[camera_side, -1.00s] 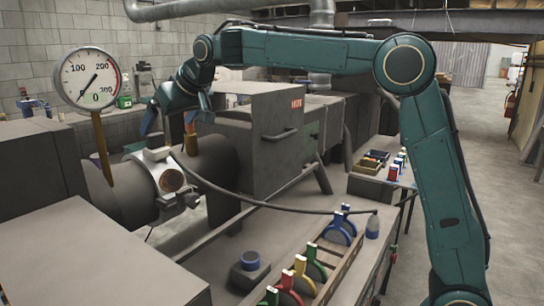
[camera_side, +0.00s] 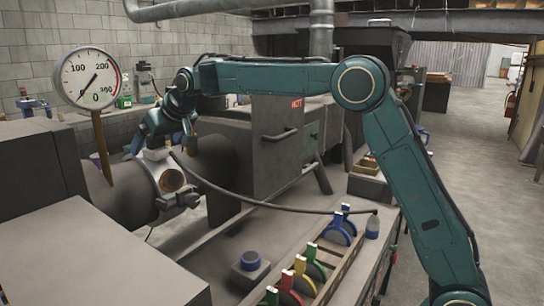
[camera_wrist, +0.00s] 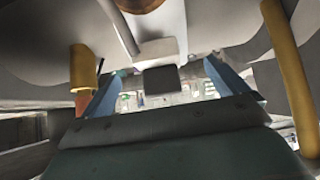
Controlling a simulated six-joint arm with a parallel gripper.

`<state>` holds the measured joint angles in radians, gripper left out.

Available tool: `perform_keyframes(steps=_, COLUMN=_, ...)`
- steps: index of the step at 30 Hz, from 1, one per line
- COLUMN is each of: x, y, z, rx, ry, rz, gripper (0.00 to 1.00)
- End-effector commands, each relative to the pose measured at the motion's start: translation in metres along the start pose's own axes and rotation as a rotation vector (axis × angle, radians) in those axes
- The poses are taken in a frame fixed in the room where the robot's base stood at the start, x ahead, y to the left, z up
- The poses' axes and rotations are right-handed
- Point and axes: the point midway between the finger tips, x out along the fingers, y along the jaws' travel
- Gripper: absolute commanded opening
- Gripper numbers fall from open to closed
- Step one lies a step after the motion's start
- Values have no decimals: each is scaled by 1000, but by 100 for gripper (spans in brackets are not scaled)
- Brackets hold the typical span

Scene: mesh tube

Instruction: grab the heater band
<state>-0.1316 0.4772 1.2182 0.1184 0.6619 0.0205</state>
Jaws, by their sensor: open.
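The heater band (camera_side: 151,172) is a light grey ring around the dark barrel at left in the side view. It has a small box on top (camera_side: 156,154), a round copper-coloured face and a clamp at its front (camera_side: 180,200). My gripper (camera_side: 163,143) is just above that box, pointing down, its fingers apart. In the wrist view my gripper (camera_wrist: 163,72) shows two blue fingers, open, with a dark grey block (camera_wrist: 160,80) between them in the picture. Nothing is visibly gripped. I cannot tell whether the fingers touch the band.
A dial gauge (camera_side: 88,78) on a brown stem stands close left of my gripper. A dark machine housing marked HOT (camera_side: 283,145) is at right. A black cable (camera_side: 270,207) runs from the band across the bench. Coloured ring tools (camera_side: 300,275) stand in a front rack.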

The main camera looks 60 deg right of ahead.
Motion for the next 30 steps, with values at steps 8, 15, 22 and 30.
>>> perform_keyframes(steps=8, x=30, y=0, z=-1, rx=1, ry=-1, rz=1, gripper=98)
perform_keyframes(steps=15, x=40, y=0, z=-1, rx=0, ry=0, rz=1, gripper=98)
perform_keyframes(steps=22, x=40, y=0, z=-1, rx=0, ry=0, rz=0, gripper=98)
perform_keyframes(steps=30, x=40, y=0, z=-1, rx=0, ry=0, rz=0, gripper=88)
